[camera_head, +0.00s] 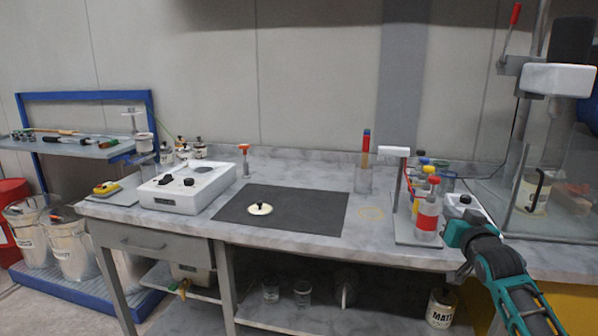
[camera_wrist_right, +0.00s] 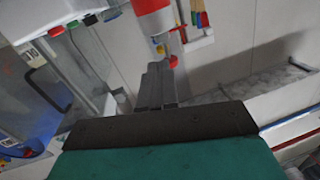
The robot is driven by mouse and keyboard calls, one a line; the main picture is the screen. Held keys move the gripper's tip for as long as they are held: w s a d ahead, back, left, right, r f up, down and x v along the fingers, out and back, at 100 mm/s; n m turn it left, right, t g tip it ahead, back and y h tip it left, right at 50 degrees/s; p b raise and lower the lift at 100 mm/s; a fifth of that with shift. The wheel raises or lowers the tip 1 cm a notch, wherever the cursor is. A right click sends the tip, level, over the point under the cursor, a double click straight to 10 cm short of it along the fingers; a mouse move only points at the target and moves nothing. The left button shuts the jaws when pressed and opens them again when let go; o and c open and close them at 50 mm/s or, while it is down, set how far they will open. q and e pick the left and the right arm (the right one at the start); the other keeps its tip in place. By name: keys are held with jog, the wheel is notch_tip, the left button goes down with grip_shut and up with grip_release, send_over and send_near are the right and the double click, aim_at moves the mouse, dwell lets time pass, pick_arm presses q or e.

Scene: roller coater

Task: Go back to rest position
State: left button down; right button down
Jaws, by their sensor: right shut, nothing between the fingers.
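My right arm comes in from the lower right in the head view. Its teal and black gripper (camera_head: 458,231) is over the right part of the bench, near the front of the bottle rack. In the right wrist view the grey fingers of this gripper (camera_wrist_right: 157,82) are together with nothing held between them. A red and white bottle (camera_wrist_right: 153,12) shows beyond the fingertips; I cannot tell the exact gap. My left gripper is not in view.
The bench holds a dark mat (camera_head: 310,212) with a small cream lid (camera_head: 260,209), a white hotplate (camera_head: 184,188), and a rack with red-labelled bottles (camera_head: 428,215). A glass-sided machine (camera_head: 560,180) stands at right. A blue-framed shelf (camera_head: 75,150) stands at left.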

jog(key=s+a+f+n+g+y, duration=0.1)
jog(key=s+a+f+n+g, duration=0.15)
jog(key=s+a+f, duration=0.5)
jog(key=s+a+f+n+g+y, duration=0.15)
jog(key=s+f+n, duration=0.25)
jog(key=s+f, duration=0.75)
jog(key=s+a+f+g, duration=0.1)
jog(key=s+a+f, duration=0.2)
jog(key=s, duration=0.6)
jog(key=s+a+f+m+g, duration=0.1)
jog(key=s+a+f, duration=0.3)
jog(key=s+f, duration=0.3)
jog(key=s, duration=0.2)
jog(key=shift+s+a+f+g+y, duration=0.15)
jog(key=shift+s+a+g+y, duration=0.1)
jog(key=shift+s+g+y, duration=0.15)
jog(key=shift+d+m, duration=0.1)
jog(key=shift+m, duration=0.15)
